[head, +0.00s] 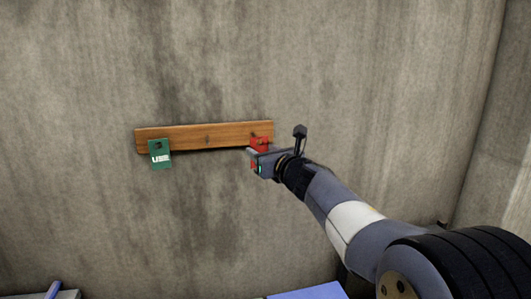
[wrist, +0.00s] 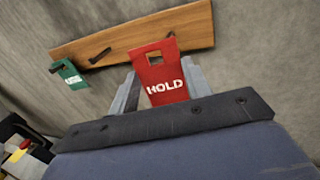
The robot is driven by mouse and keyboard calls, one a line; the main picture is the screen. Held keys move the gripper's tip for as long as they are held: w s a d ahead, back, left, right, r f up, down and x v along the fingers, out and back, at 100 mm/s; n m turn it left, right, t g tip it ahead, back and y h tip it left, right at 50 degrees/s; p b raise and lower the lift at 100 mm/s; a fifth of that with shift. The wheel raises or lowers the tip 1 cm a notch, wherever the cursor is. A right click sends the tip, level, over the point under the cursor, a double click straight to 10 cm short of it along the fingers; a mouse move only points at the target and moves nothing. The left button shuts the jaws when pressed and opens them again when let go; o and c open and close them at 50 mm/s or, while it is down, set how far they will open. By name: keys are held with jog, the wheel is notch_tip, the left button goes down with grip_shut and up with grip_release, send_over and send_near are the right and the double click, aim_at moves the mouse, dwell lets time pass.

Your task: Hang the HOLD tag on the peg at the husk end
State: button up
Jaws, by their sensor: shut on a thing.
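The red HOLD tag (head: 259,142) is in front of the right end of the wooden peg board (head: 180,136). In the wrist view the HOLD tag (wrist: 167,84) is upright between the fingers of my gripper (wrist: 160,92), with its square hole above them. My gripper (head: 252,153) is shut on the lower part of the tag. The right peg (wrist: 171,36) shows at the tag's top edge; I cannot tell whether it passes through the hole. The middle peg (head: 207,140) is bare. No marking shows which end is the husk end.
A green USE tag (head: 159,154) hangs on the left peg and also shows in the wrist view (wrist: 70,75). The concrete wall (head: 80,80) around the board is clear. A blue surface (head: 308,292) shows at the bottom edge.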

jog(key=shift+w+d+p+x, duration=0.15)
jog(key=shift+p+x, duration=0.3)
jog(key=shift+x, duration=0.45)
jog(key=shift+w+d+p+x, duration=0.1)
jog(key=shift+d+p+x, duration=0.25)
jog(key=shift+x, duration=0.55)
jog(key=shift+d+p+x, duration=0.1)
jog(key=shift+p+x, duration=0.4)
jog(key=shift+x, duration=0.4)
jog(key=shift+w+a+f, duration=0.15)
jog(key=shift+w+f, duration=0.1)
jog(key=shift+w, duration=0.3)
jog(key=o, duration=1)
jog(key=shift+b, duration=0.35)
jog(key=b+v, duration=0.3)
jog(key=v, duration=0.7)
jog(key=shift+s+d, duration=0.25)
jog(key=shift+s, duration=0.05)
